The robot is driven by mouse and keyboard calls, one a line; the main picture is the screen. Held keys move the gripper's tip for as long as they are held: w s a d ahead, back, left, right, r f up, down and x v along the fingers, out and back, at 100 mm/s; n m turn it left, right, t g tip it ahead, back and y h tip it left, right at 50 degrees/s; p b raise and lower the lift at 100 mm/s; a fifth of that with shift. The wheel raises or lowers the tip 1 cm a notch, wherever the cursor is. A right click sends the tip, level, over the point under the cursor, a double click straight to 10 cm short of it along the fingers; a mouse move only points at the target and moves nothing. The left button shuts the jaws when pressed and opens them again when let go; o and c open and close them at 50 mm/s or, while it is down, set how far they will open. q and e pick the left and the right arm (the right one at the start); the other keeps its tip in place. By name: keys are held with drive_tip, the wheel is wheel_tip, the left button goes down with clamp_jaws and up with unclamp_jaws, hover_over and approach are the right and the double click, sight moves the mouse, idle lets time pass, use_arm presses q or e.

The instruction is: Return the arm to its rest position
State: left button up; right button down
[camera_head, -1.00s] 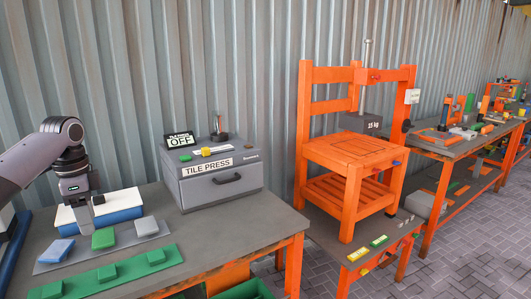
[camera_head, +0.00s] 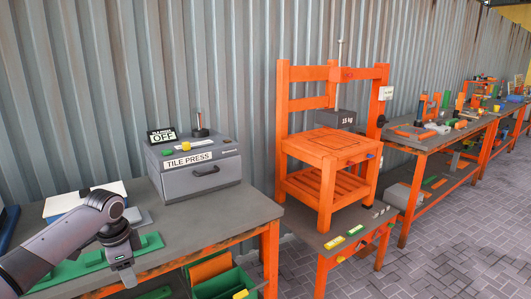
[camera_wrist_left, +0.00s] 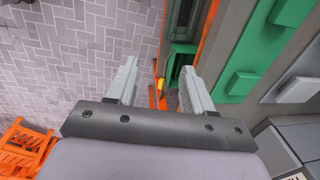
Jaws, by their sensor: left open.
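My left arm comes in from the lower left in the head view. My left gripper (camera_head: 127,277) points down over the front edge of the grey workbench (camera_head: 232,215). In the left wrist view the two fingers of my left gripper (camera_wrist_left: 158,82) are spread apart with nothing between them. Below them are the paved floor and the bench's orange edge. My right gripper is in neither view.
A green strip with blocks (camera_head: 150,243) lies on the bench close to my arm. The grey tile press (camera_head: 193,182) stands behind it. Green bins (camera_head: 222,278) sit below the bench. An orange press frame (camera_head: 327,180) stands to the right. The paved floor (camera_head: 460,235) is open.

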use_arm(q)
drive_tip(key=s+d+f+n+t+h, duration=0.1)
drive_tip(key=s+d+f, duration=0.3)
drive_tip(key=d+f, duration=0.2)
drive_tip(key=s+d+f+t+h, duration=0.1)
drive_tip(key=s+d+f+t, duration=0.15)
drive_tip(key=d+f, duration=0.4)
drive_tip(key=s+d+f+n+t+h, duration=0.1)
drive_tip(key=s+d+f, duration=0.3)
drive_tip(key=d+f, duration=0.2)
drive_tip(key=s+a+n+t, duration=0.1)
drive_tip(key=s+n+t, duration=0.3)
drive_tip(key=s, duration=1.2)
drive_tip(key=shift+s+r+n+t, duration=0.3)
drive_tip(key=shift+n+t, duration=0.05)
drive_tip(key=shift+n, duration=0.75)
drive_tip(key=shift+a, duration=0.1)
